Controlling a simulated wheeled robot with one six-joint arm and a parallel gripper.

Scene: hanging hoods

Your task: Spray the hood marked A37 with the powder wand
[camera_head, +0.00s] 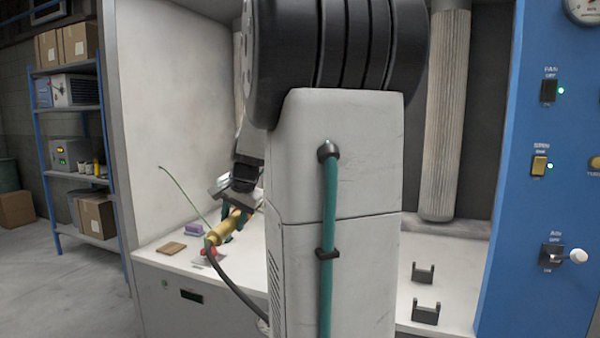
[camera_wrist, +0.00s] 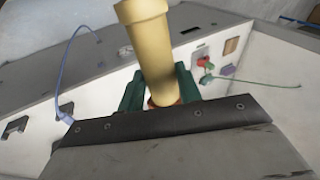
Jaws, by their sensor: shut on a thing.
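My gripper (camera_head: 232,224) is inside the white booth, left of my arm column, above the counter. It is shut on the yellow-gold powder wand (camera_head: 222,229), with a dark hose trailing from the wand's lower end. No hood and no A37 mark can be made out in either view; my arm hides the middle of the booth.
On the counter (camera_head: 160,262) lie a brown block (camera_head: 171,248), a purple block (camera_head: 194,230) and a red item (camera_head: 208,252) with a thin green line. Two black brackets (camera_head: 423,272) stand at right. A blue switch panel (camera_head: 550,120) borders the booth; shelves (camera_head: 75,170) stand left.

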